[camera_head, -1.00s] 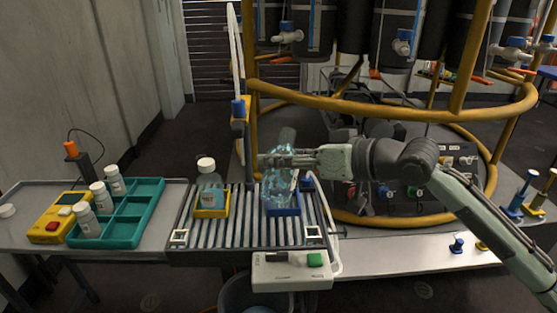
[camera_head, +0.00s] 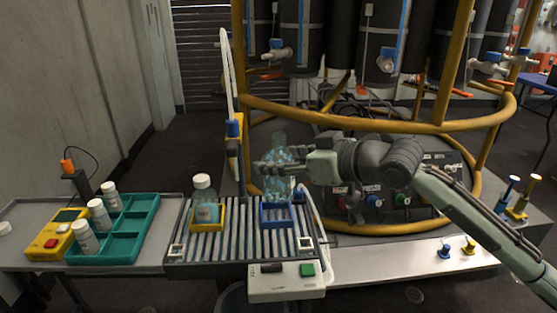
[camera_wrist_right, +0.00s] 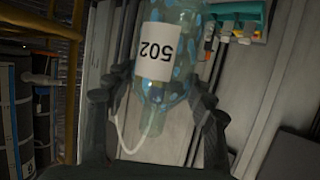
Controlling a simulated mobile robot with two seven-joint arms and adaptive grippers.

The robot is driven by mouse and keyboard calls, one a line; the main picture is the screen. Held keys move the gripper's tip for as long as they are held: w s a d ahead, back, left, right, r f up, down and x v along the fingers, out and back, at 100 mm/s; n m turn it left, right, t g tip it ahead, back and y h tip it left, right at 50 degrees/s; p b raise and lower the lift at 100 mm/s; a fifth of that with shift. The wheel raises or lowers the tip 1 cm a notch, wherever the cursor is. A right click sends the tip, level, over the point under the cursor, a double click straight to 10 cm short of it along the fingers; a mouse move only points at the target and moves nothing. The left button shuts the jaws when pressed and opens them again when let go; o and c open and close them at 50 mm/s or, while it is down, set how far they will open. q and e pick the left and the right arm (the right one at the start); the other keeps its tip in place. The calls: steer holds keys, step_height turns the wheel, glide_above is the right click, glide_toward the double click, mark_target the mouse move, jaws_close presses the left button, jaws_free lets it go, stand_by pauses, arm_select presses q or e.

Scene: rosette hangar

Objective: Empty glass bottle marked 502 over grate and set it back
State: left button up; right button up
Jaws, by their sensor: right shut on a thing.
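The clear glass bottle with blue flecks (camera_head: 279,190) is upright in my right gripper (camera_head: 272,165). In the right wrist view the bottle (camera_wrist_right: 170,85) has a white label reading 502, upside down in the picture, and the gripper (camera_wrist_right: 160,110) has its fingers on either side of it. The bottle's bottom shows at or just above the blue square holder (camera_head: 276,226); the exact gap is hard to tell. The holder stands on a ribbed metal grate (camera_head: 240,246). My left gripper is out of view.
Another bottle with a white cap (camera_head: 204,199) stands in a yellow holder (camera_head: 221,217) to the left. A teal tray (camera_head: 122,246) holds several white vials, beside a yellow device (camera_head: 64,235). A white control box (camera_head: 287,285) is in front. A yellow tubular frame (camera_head: 380,126) stands behind.

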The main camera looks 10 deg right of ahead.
arm_select(q)
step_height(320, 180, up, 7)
steer(key=b, duration=0.3)
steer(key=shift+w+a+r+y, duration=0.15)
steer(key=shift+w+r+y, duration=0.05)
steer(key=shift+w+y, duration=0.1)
arm_select(e)
steer(key=w+f+m+t+h, duration=0.2)
steer(key=w+f+m+h, duration=0.2)
steer(key=w+f, duration=0.7)
steer(key=shift+w+d+f+t+h, duration=0.25)
steer(key=shift+d+f+t+h, duration=0.05)
steer(key=shift+d+f, duration=0.2)
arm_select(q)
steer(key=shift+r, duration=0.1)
arm_select(e)
steer(key=shift+f, duration=0.3)
steer(key=shift+f, duration=0.1)
arm_select(q)
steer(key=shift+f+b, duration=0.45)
steer(key=shift+b, duration=0.05)
arm_select(e)
steer(key=shift+f, duration=0.95)
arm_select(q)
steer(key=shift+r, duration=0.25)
arm_select(e)
steer(key=shift+a+f, duration=0.1)
steer(key=shift+f, duration=0.15)
